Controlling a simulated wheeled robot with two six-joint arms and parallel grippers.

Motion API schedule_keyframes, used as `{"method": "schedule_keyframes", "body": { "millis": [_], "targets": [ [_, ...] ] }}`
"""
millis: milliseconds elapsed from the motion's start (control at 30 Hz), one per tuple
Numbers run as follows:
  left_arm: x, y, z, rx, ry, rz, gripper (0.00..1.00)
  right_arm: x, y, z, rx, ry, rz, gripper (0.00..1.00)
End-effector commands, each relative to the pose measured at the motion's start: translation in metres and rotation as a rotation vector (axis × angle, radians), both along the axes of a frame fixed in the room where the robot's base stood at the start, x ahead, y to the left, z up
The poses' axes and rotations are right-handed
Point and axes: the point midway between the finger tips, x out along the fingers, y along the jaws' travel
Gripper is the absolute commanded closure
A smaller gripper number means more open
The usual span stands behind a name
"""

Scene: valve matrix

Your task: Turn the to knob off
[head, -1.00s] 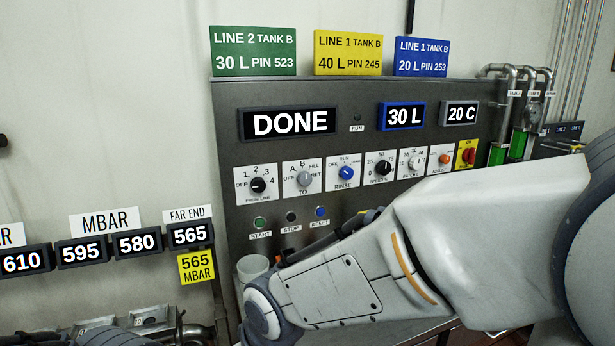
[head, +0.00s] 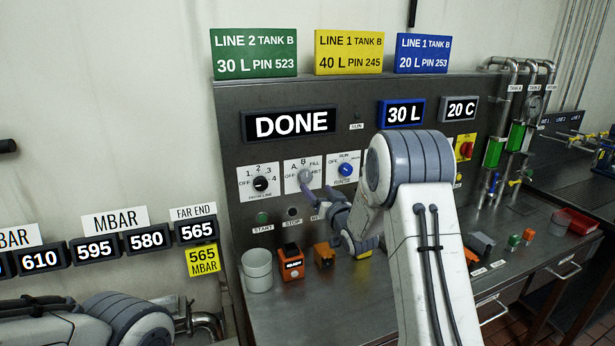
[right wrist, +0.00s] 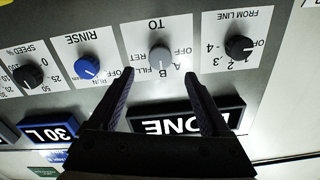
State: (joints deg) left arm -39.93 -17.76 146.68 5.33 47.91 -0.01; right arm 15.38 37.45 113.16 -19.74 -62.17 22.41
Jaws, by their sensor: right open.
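The grey TO knob (head: 306,176) sits on its white plate marked OFF, A, B, FILL and RET on the dark panel. Its pointer seems to face about B, but it is small. My right gripper (head: 309,189) is at the TO plate and partly covers its lower right. In the right wrist view, which is upside down, the knob (right wrist: 160,60) lies between the two open fingertips (right wrist: 160,72). I cannot tell whether they touch it. My left gripper is out of view; part of my left arm shows at lower left.
The FROM LINE knob (head: 260,184) and the blue RINSE knob (head: 345,169) flank the TO plate. The green START button (head: 262,217) is below. A white cup (head: 257,270) and orange devices (head: 291,262) stand on the bench. My right arm hides the panel's middle right.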

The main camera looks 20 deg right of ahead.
Motion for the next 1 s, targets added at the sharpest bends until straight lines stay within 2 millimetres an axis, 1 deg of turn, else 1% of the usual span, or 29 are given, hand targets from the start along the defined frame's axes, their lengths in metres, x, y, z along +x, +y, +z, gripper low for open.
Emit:
{"method": "schedule_keyframes", "body": {
  "millis": [33, 200, 400, 600, 867, 967, 1000],
  "targets": [
    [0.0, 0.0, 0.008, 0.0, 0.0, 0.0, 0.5, 0.01, 0.001, 0.004, 0.0, 0.0, 0.001, 0.19],
    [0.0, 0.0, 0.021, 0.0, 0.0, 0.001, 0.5, 0.042, 0.002, 0.003, 0.0, 0.001, 0.0, 0.19],
    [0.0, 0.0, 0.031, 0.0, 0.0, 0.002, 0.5, 0.068, 0.003, 0.002, 0.0, 0.001, 0.0, 0.19],
    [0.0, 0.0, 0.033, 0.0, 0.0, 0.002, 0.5, 0.078, 0.003, 0.001, 0.0, 0.002, -0.001, 0.19],
    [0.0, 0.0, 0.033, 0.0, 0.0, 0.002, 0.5, 0.079, 0.003, 0.0, 0.0, 0.002, -0.001, 0.19],
    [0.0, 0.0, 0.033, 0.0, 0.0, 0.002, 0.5, 0.079, 0.003, 0.0, 0.0, 0.002, -0.001, 0.53],
    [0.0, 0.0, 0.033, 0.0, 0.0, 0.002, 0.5, 0.079, 0.003, 0.0, 0.0, 0.001, -0.001, 0.68]
  ]
}}
